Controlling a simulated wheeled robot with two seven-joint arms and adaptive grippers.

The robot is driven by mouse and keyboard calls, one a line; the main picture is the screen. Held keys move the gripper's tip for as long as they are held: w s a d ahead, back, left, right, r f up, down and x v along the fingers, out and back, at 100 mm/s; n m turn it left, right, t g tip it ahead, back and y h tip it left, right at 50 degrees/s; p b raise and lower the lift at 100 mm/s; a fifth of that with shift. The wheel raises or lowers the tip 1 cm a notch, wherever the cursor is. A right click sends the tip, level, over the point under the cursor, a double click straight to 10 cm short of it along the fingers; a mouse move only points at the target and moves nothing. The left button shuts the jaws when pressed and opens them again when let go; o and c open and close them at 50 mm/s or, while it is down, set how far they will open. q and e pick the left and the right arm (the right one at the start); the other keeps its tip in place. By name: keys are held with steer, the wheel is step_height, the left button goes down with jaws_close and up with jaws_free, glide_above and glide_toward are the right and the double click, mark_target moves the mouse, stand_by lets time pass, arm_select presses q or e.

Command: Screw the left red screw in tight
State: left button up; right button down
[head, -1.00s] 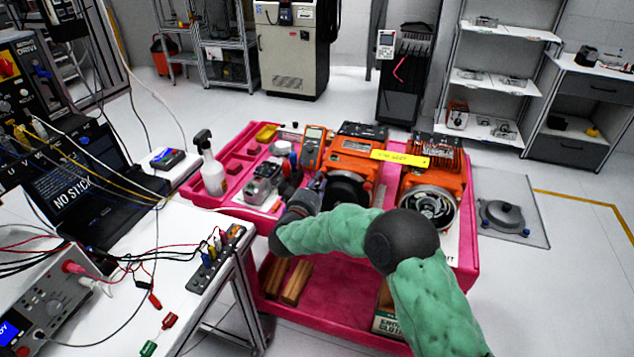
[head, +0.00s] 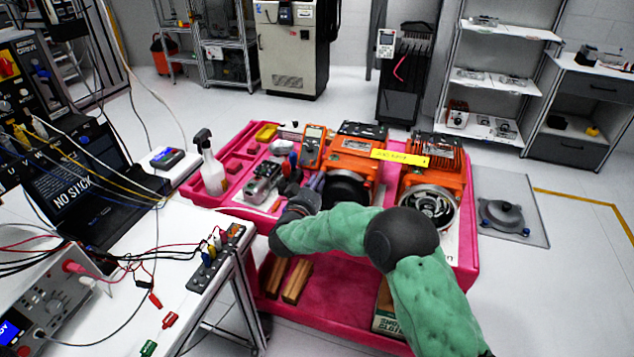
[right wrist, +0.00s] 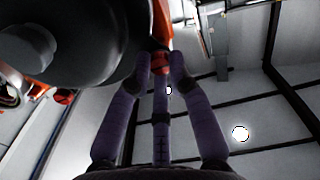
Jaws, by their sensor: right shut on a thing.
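The orange servo motor (head: 355,165) with a black round end (head: 345,191) lies in the middle of the pink cart. My right gripper (head: 317,182) is at the left side of this black end, partly hidden by my wrist. In the right wrist view, the dark purple fingers (right wrist: 161,68) are shut on a red screw (right wrist: 160,62), beside the large dark round motor end (right wrist: 70,40). Another red piece (right wrist: 65,96) shows left of the fingers. The screw's seat and depth are hidden. My left gripper is not in view.
A second orange motor (head: 430,180) with an open round end stands to the right. A multimeter (head: 313,146), a grey device (head: 264,180) and a spray bottle (head: 211,165) stand to the left on the pink cart (head: 462,275). A white table (head: 130,325) is at lower left.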

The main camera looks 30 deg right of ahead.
steer(key=shift+f, duration=0.1)
steer(key=c, duration=1.1)
jaws_free()
steer(key=v, duration=1.2)
